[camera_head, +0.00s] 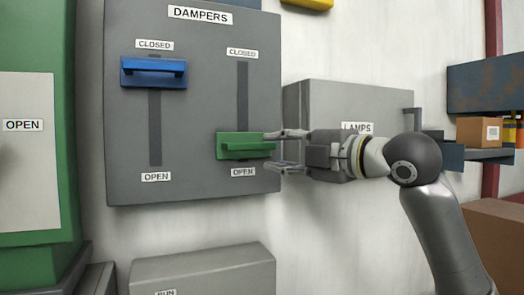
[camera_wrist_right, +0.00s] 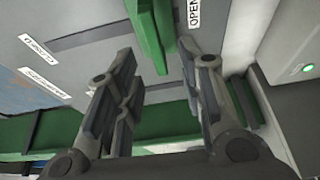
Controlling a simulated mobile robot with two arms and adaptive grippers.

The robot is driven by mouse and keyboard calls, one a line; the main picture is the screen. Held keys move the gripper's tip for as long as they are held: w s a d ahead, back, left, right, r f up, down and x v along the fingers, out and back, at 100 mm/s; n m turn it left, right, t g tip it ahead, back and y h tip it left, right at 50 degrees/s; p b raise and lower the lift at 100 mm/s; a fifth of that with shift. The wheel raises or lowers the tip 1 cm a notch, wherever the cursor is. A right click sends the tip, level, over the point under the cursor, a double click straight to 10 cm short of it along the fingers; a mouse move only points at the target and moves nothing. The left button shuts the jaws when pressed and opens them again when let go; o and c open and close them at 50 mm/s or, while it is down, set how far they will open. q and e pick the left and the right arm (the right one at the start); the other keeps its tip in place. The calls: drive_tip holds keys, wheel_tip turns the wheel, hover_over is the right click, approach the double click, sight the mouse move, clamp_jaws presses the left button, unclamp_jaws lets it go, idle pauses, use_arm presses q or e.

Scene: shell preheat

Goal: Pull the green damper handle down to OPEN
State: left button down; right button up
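The green damper handle (camera_head: 240,147) is at the bottom of its vertical slot on the grey dampers panel (camera_head: 200,110), just above the OPEN label (camera_head: 243,172). My right gripper (camera_head: 270,150) is at the handle's right end, with one finger near its top and the other below it. In the right wrist view the fingers are spread wide and the green handle (camera_wrist_right: 150,35) shows beyond and between the fingertips. I cannot tell whether a finger touches it. My left gripper is not in view.
The blue damper handle (camera_head: 153,72) is at the top of its slot, by CLOSED. A grey lamps box (camera_head: 345,97) stands behind my right gripper. A grey box (camera_head: 200,272) is below the panel. A green cabinet (camera_head: 40,255) with an OPEN label is at left.

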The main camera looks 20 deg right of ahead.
drive_tip(key=shift+v, duration=1.75)
drive_tip(key=shift+w+f, duration=0.1)
drive_tip(key=shift+f, duration=0.05)
